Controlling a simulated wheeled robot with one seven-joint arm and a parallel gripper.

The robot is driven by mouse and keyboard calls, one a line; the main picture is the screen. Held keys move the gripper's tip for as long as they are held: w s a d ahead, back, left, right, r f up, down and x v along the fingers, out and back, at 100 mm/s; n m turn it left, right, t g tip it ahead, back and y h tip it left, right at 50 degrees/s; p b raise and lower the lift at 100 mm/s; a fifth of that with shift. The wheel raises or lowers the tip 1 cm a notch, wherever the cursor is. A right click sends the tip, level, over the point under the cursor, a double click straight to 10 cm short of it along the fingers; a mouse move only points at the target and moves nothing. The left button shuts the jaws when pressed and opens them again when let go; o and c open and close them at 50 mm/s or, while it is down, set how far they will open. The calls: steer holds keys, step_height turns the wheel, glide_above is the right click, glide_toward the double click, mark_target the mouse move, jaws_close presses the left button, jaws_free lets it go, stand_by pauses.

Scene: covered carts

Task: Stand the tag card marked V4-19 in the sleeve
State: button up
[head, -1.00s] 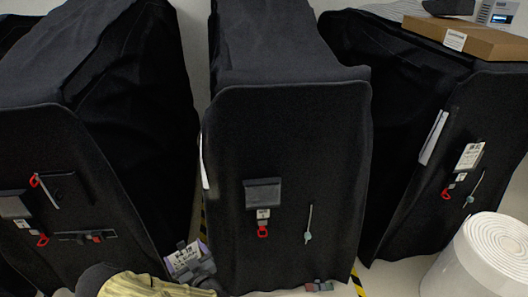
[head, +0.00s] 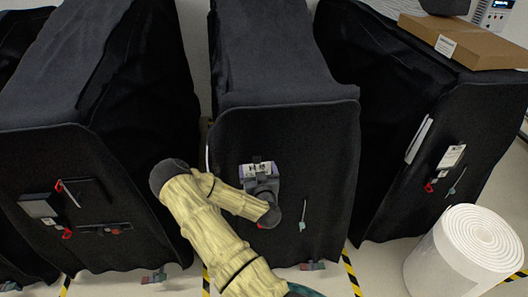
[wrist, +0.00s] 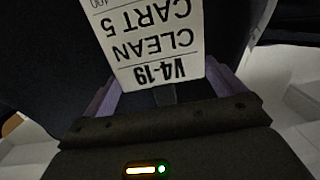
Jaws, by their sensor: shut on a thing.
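The white tag card (wrist: 155,42), reading V4-19, CLEAN, CART 5, is held in my gripper (wrist: 165,92); its print is upside down in the wrist view. In the head view the card (head: 257,168) shows as a small white strip at my gripper (head: 260,177), in front of the middle cart's black cover. My gripper is shut on the card's end. The dark sleeve on that cover's front is hidden behind my gripper and forearm. I cannot tell whether the card touches the sleeve.
The covered middle cart (head: 285,125) stands between two other covered carts. The left cart carries dark pouches (head: 40,205) and red clips; the right one bears a white label (head: 451,156). A thin grey-green tag (head: 303,218) hangs right of my gripper. A white roll (head: 465,250) stands at right.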

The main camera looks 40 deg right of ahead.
mark_target(264, 164)
steer(key=shift+s+d+r+h, duration=0.15)
steer(key=shift+s+d+r, duration=0.05)
steer(key=shift+d+r, duration=0.35)
steer(key=shift+s+d+r+h, duration=0.15)
steer(key=shift+s+d+r, duration=0.05)
steer(key=shift+d+r, duration=0.3)
steer(key=shift+w+f, duration=0.1)
